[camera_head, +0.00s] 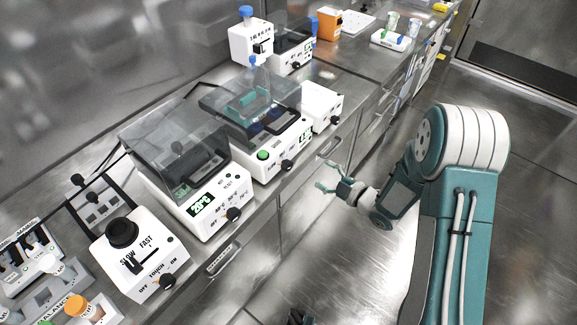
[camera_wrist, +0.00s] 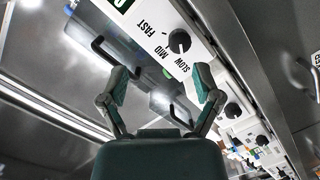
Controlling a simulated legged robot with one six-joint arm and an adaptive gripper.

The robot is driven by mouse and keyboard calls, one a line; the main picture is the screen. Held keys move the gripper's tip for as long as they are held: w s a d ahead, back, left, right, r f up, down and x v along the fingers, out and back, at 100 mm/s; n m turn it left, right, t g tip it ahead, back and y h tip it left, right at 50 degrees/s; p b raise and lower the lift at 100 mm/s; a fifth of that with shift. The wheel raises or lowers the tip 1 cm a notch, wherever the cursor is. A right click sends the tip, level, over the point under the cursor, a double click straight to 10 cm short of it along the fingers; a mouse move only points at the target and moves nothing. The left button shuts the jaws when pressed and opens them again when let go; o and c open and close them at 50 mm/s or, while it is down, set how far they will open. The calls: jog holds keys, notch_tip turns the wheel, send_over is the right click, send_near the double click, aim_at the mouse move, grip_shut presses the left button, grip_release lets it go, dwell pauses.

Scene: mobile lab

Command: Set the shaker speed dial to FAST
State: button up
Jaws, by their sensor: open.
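The shaker (camera_head: 252,128) stands mid-row on the left bench, with a clear lid over teal racks. Its white front panel has a green button and a black speed dial (camera_head: 288,165). In the wrist view the dial (camera_wrist: 179,41) shows large, with FAST, MID and SLOW printed around it. I cannot tell surely which word its pointer marks. My gripper (camera_head: 328,176) is open and empty, out in front of the bench and apart from the dial. In the wrist view its fingers (camera_wrist: 160,80) are spread below the dial.
A lidded heater with a 20°C display (camera_head: 201,206) and its own knob stands to the left. Nearer is a white mixer (camera_head: 140,255) marked SLOW and FAST. A white box (camera_head: 320,105) stands right of the shaker. Drawer handles stick out below. The floor aisle is clear.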

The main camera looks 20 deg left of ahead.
aim_at(291, 168)
jog(key=shift+n+g+y, duration=0.4)
jog(key=shift+g+y, duration=0.1)
jog(key=shift+y, duration=0.4)
jog(key=a, duration=0.3)
jog(key=w+a+f, duration=0.1)
jog(key=a, duration=0.3)
jog(key=a+f, duration=0.1)
jog(key=a, duration=0.3)
jog(key=shift+w, duration=0.4)
grip_shut()
